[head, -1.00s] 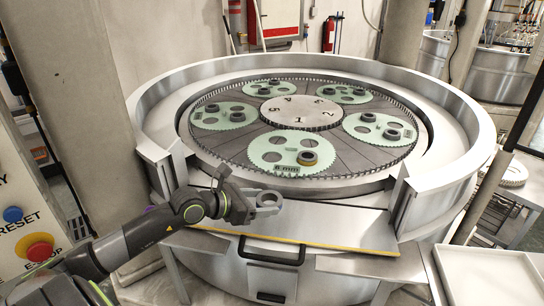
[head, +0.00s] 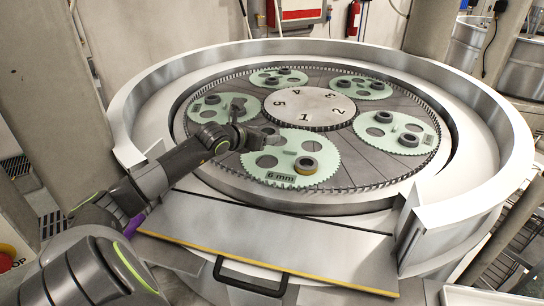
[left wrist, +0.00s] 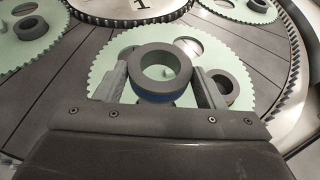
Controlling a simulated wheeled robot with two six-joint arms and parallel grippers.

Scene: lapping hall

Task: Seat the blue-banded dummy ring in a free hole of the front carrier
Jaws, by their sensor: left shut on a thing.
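My left gripper (head: 262,138) is shut on a dark grey ring (left wrist: 163,62) with a blue band (left wrist: 164,97) low on its side. In the left wrist view the ring sits between the two fingers, its hole facing the camera. The gripper holds it over the front carrier (head: 318,182), a pale green toothed disc marked 6 mm. Another grey ring (head: 306,164), with a yellowish band, sits at this carrier's right side. Open holes show at the carrier's left and back; the held ring and fingers cover part of it in the wrist view. My right gripper is not in view.
Other green carriers (head: 399,131) bearing dark rings lie around the numbered centre plate (head: 305,108). A toothed ring and a raised metal rim (head: 478,112) surround them. The front metal shelf (head: 290,233) with a black handle (head: 250,279) is clear.

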